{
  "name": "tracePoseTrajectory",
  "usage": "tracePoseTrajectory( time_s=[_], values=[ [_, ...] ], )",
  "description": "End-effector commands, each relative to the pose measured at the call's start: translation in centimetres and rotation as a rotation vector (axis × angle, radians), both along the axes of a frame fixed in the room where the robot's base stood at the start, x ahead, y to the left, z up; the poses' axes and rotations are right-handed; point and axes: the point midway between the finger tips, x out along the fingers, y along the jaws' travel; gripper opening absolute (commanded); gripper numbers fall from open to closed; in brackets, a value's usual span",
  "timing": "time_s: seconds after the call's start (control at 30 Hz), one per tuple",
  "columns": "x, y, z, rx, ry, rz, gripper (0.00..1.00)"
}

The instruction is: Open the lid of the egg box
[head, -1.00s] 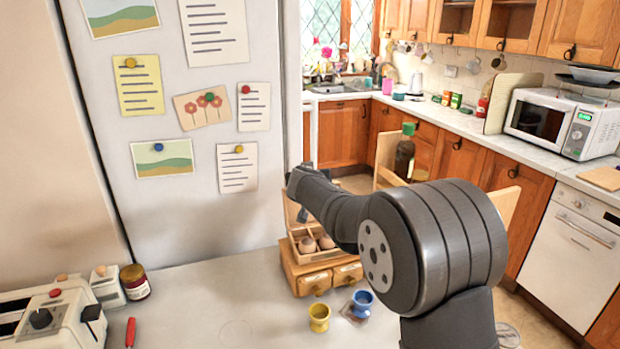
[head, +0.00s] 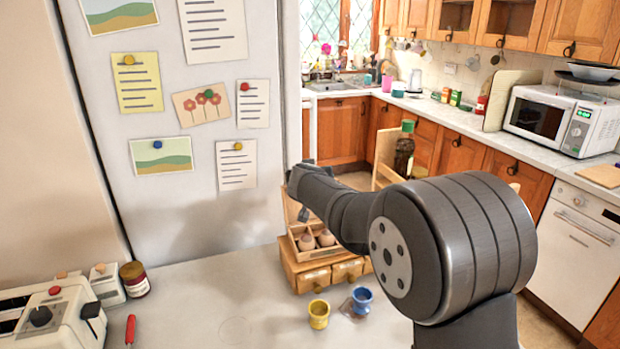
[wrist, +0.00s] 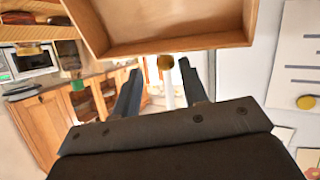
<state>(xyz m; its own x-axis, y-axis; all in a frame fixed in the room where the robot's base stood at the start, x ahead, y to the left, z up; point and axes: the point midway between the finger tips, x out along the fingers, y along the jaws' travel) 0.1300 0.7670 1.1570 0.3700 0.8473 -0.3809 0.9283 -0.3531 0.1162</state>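The wooden egg box (head: 290,268) stands on the grey worktop, with small drawers in its front. Its top is open, and brown eggs (head: 326,238) show in the compartments. The lid (head: 291,207) stands raised at the back, partly hidden by my arm. In the wrist view the lid (wrist: 170,45) fills the top, hollow side showing, with a brass-coloured knob (wrist: 165,62) at its edge. My gripper (wrist: 159,67) is open, its fingers apart on either side of the knob with gaps showing. In the head view my gripper (head: 303,214) is small beside the lid.
A yellow egg cup (head: 319,314) and a blue egg cup (head: 362,300) stand in front of the box. A toaster (head: 50,318), a jar (head: 134,279) and a red-handled tool (head: 130,331) are at the left. A bottle (head: 404,155) stands behind my arm. The worktop's middle is clear.

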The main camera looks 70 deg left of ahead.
Motion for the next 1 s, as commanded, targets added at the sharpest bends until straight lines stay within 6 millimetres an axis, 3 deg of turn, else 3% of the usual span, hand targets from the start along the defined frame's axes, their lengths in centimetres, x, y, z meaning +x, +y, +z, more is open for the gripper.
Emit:
tracePoseTrajectory(
  time_s=[0.7, 1.0],
  values=[
    [-4.7, -10.8, 5.0, 0.003, -0.001, 0.001, 0.4],
    [-6.0, -13.8, 6.3, 0.001, 0.001, 0.001, 0.4]
  ],
)
